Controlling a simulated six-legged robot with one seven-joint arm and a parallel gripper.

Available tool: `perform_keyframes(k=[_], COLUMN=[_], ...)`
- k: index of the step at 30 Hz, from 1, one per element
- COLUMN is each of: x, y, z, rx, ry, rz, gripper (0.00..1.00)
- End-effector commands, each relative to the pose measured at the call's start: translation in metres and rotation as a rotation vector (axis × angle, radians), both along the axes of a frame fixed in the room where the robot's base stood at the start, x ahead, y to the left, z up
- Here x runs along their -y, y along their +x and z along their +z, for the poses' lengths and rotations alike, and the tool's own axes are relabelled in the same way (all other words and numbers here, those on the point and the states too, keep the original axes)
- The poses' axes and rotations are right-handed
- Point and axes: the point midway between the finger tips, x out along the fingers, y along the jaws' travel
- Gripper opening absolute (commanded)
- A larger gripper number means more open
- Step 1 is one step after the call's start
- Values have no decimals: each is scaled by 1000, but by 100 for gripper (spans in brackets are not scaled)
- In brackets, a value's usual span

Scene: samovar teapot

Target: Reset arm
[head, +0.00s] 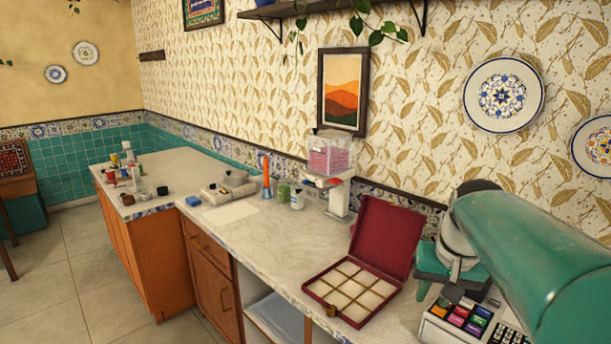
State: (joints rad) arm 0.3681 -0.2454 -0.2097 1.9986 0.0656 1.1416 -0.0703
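My teal and grey arm is folded across the right side of the head view, with a large teal link close to the camera. My gripper (468,294) seems to be the small dark part at the arm's far end, low over the counter's right end. It is small and partly hidden by the arm, so its fingers do not show clearly. I see nothing clearly held in it.
An open red box (390,236) with a divided tray stands left of my arm. A device with coloured keys (468,318) sits beneath the arm. A dispenser (338,200), bottle (297,199) and white tray (213,194) stand farther back. The counter's middle (275,240) is clear.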

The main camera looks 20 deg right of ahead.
Motion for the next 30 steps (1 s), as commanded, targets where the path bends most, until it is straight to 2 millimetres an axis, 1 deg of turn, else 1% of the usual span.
perform_keyframes(k=[1, 2, 3, 5, 6, 9, 12, 15, 18, 30], x=[-31, -47, -68, -99, -118, -160, -189, -205, -211, -211], y=[-3, -5, -8, -15, -21, -38, -55, -65, -70, -70], z=[-1, -3, -5, -10, -14, -27, -40, -49, -53, -53], rx=[25, 36, 55, 82, 99, 143, 180, 203, 214, 213], ry=[-14, -22, -34, -55, -68, -101, -131, -151, -159, -158], rz=[63, 95, 139, 206, 250, 353, 434, 483, 502, 501], gripper=[29, 29, 29, 29, 29, 29, 29, 29, 29, 29])
